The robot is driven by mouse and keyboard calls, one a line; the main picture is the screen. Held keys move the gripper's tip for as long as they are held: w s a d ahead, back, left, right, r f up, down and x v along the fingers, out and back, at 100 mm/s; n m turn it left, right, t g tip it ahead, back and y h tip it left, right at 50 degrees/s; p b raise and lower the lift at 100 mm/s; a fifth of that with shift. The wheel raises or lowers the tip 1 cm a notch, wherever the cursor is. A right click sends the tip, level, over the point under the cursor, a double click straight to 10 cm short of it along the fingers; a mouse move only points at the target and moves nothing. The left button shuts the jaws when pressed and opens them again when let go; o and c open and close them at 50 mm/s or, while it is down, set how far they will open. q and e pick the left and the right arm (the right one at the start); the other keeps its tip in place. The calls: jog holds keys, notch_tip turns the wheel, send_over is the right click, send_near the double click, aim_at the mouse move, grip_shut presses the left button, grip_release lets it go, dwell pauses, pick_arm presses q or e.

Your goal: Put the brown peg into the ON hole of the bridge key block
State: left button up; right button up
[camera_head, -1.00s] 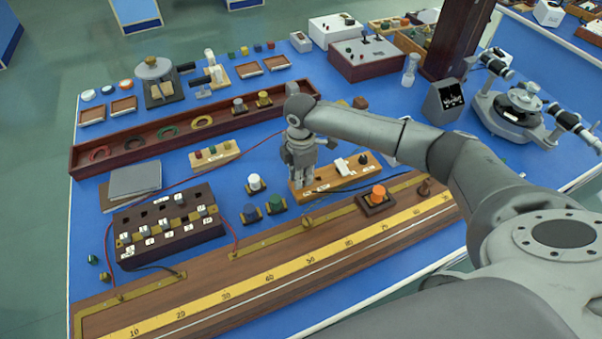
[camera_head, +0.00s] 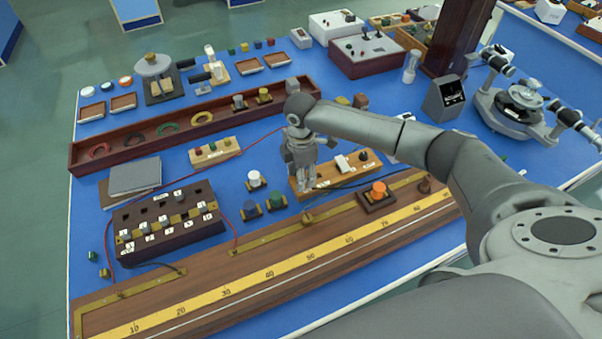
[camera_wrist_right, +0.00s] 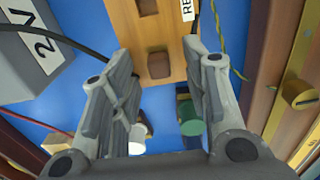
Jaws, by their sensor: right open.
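The bridge key block (camera_head: 326,171) is a light wooden block with white labels, a pale switch and a dark knob. My right gripper (camera_head: 306,187) points down over its left end. In the wrist view, the block (camera_wrist_right: 126,22) shows a square hole (camera_wrist_right: 147,7) and a label starting "RE". The brown peg (camera_wrist_right: 159,66) stands at the block's near end, beside or in a second dark opening. My right gripper (camera_wrist_right: 166,78) is open, with its fingers to either side of the peg and apart from it. In the head view the gripper hides the peg. My left gripper is out of view.
White (camera_head: 254,178), blue (camera_head: 250,208) and green (camera_head: 275,202) knobs stand left of the block. An orange-topped knob (camera_head: 378,188) and a long scale board (camera_head: 250,285) lie in front. A black wire and a grey box (camera_wrist_right: 35,50) are near the gripper.

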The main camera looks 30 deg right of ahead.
notch_tip(320, 180, up, 12)
dwell(0.5)
